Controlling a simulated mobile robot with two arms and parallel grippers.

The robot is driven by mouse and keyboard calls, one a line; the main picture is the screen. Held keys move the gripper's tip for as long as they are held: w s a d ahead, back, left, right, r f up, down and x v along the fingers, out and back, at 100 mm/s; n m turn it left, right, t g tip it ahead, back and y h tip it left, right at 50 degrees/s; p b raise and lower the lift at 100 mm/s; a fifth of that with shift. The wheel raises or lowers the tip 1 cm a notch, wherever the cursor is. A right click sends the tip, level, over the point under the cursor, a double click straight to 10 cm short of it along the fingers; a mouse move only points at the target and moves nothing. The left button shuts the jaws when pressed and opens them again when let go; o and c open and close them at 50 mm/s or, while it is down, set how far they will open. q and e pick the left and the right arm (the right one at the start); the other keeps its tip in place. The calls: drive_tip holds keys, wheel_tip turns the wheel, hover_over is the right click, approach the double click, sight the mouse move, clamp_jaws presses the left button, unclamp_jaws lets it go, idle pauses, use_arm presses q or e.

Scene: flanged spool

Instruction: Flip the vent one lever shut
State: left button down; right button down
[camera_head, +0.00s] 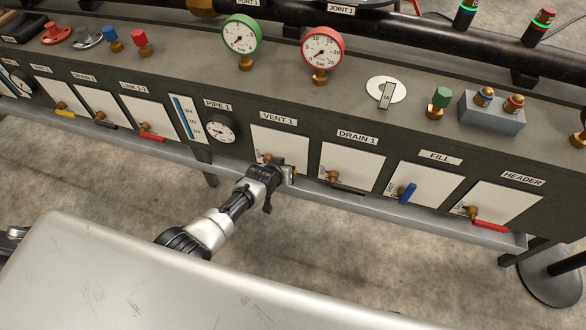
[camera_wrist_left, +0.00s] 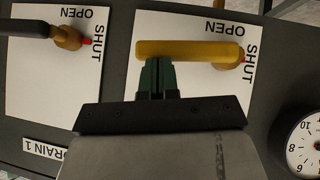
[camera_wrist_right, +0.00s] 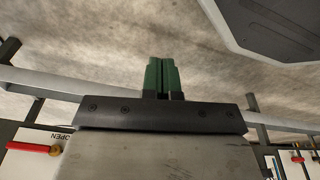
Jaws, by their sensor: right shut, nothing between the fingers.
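The vent 1 lever (camera_wrist_left: 185,50) is a yellow handle on a brass valve, on a white plate marked OPEN and SHUT. In the left wrist view its handle lies across the picture, running left from the pivot. A red mark shows beside the pivot, by the word SHUT. My left gripper (camera_wrist_left: 158,62) has its green fingers together, with the tips at the handle's edge toward its free end; I cannot tell whether they touch. In the head view my left gripper (camera_head: 288,174) covers much of the vent 1 lever. My right gripper (camera_wrist_right: 161,62) is shut and empty over floor.
The drain 1 lever (camera_head: 348,189) is dark and sits just right of vent 1. The blue fill lever (camera_head: 407,193) and red header lever (camera_head: 490,226) are further right. The pipe 1 gauge (camera_head: 221,129) is left of vent 1. A ledge (camera_head: 400,215) runs below the plates.

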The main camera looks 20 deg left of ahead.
use_arm(q)
drive_tip(key=shift+d+f, duration=0.2)
drive_tip(key=shift+f, duration=0.3)
use_arm(e)
drive_tip(key=shift+w+d+r, duration=0.25)
drive_tip(key=shift+w+r, duration=0.35)
drive_tip(key=shift+r, duration=0.25)
drive_tip(key=shift+r, duration=0.15)
use_arm(q)
drive_tip(key=shift+s, duration=0.1)
